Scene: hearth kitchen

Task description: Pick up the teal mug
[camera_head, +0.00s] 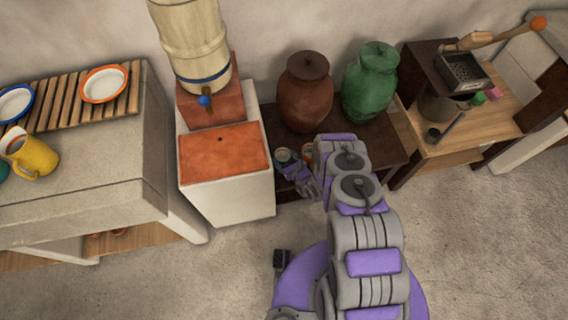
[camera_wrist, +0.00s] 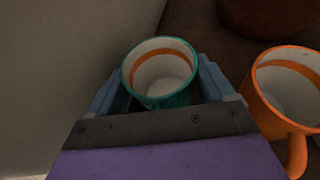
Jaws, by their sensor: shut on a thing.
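The teal mug (camera_wrist: 173,100) has a white inside with an orange band. In the wrist view it stands upright between the two fingers of my gripper (camera_wrist: 165,88), which is shut on it. In the head view the teal mug (camera_head: 283,156) shows small at the front left of the dark low table, with my gripper (camera_head: 292,165) at it. Its lower part is hidden by my gripper, so I cannot tell whether it touches the tabletop.
An orange mug (camera_wrist: 288,90) stands close on the right of my gripper. A brown jar (camera_head: 305,92) and a green jar (camera_head: 371,82) stand behind on the dark table (camera_head: 385,150). A white basin cabinet (camera_head: 229,202) is close on the left.

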